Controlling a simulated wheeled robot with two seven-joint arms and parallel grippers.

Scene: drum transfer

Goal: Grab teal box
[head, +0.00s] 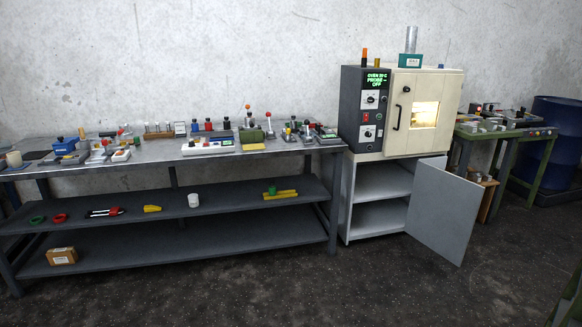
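A teal box (410,61) sits on top of the cream oven (450,95) at the right of the view. A grey metal cylinder (411,38) stands upright at the box, rising above it; I cannot tell whether it is on the box or behind it. Neither of my grippers is in view.
A long grey workbench (100,170) with several tools and vials stands left of the oven. The cabinet door (443,212) below the oven hangs open into the floor space. A green table (535,133) and blue drum (560,115) are at right. The front floor (250,285) is clear.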

